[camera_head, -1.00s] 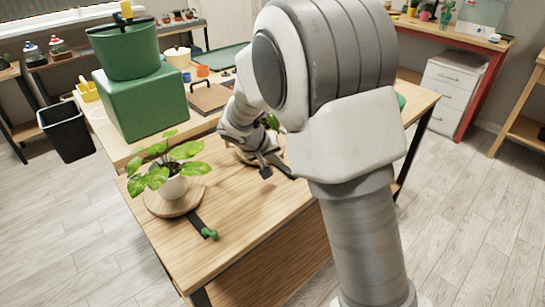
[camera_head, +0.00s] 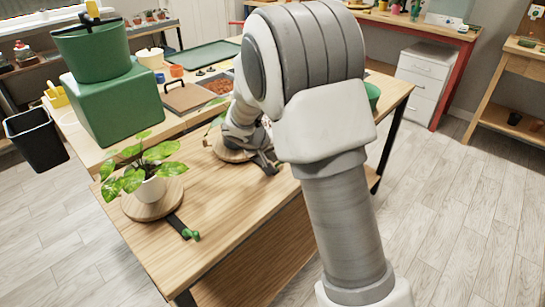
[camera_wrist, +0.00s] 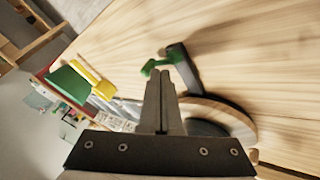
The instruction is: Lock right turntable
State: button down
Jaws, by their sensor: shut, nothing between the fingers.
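The right turntable (camera_head: 228,152) is a round wooden disc on the table, partly covered by my arm in the head view. It also shows in the wrist view (camera_wrist: 232,116), with a dark bar (camera_wrist: 181,62) beside it and a green handle (camera_wrist: 152,67) at the bar. My gripper (camera_wrist: 161,73) is shut and empty, its fingertips close to the green handle; I cannot tell whether they touch. In the head view my gripper (camera_head: 268,163) is beside the right turntable.
A green box (camera_head: 112,103) with a green bucket (camera_head: 92,52) on it stands at the back left. A brown board (camera_head: 189,96) and a green tray (camera_head: 205,54) lie behind. The table's front middle (camera_head: 225,212) is clear.

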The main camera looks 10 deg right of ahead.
jog(key=shift+m+g+h+b, duration=0.5)
jog(key=shift+m+b, duration=0.2)
jog(key=shift+m, duration=0.3)
jog(key=shift+f+m+g, duration=0.1)
jog(key=shift+m+g, duration=0.2)
jog(key=shift+m, duration=0.3)
jog(key=m+g+h, duration=0.1)
jog(key=m, duration=0.1)
jog(key=shift+w+d+m+g, duration=0.1)
jog(key=shift+m+g, duration=0.2)
jog(key=m+g, duration=0.1)
jog(key=m+g+p, duration=0.1)
jog(key=m, duration=0.1)
jog(key=m+p, duration=0.1)
jog(key=shift+d+r+m+g, duration=0.15)
jog(key=shift+r+m+g, duration=0.15)
jog(key=shift+g, duration=0.1)
jog(key=m+g+p, duration=0.2)
jog(key=m, duration=0.2)
jog(key=shift+d+f, duration=0.1)
jog(key=shift+s+f+g, duration=0.1)
jog(key=shift+s+g, duration=0.1)
jog(key=shift+g, duration=0.1)
jog(key=shift+s+a, duration=0.3)
jog(key=shift+a, duration=0.6)
